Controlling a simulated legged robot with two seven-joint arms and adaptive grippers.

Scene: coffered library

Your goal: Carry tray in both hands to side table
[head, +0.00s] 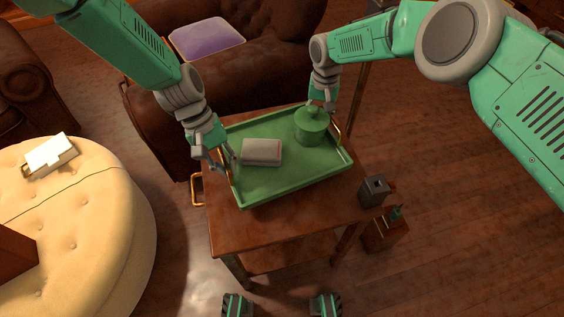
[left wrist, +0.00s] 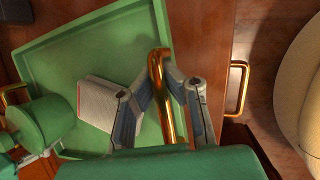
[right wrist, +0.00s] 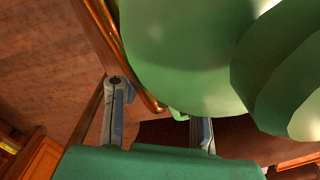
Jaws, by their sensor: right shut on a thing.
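The green tray (head: 285,185) has raised rims and brass end handles. It is over a wooden table (head: 235,230); I cannot tell whether it touches the top. A white book (head: 262,152) and a green lidded pot (head: 311,127) stand on it. My left gripper (head: 226,163) is at the tray's left end; in the left wrist view its fingers (left wrist: 162,80) close in on both sides of the brass left handle (left wrist: 160,105). My right gripper (head: 324,106) is shut at the right handle (head: 337,132), beside the pot. The pot (right wrist: 190,60) hides part of that grip in the right wrist view.
A dark square holder (head: 374,190) stands at the table's right corner. A brass handle (head: 197,190) juts from the table's left side. A cream tufted ottoman (head: 110,215) is at left, a brown leather armchair (head: 160,125) behind. Wooden floor (head: 480,230) is open at right.

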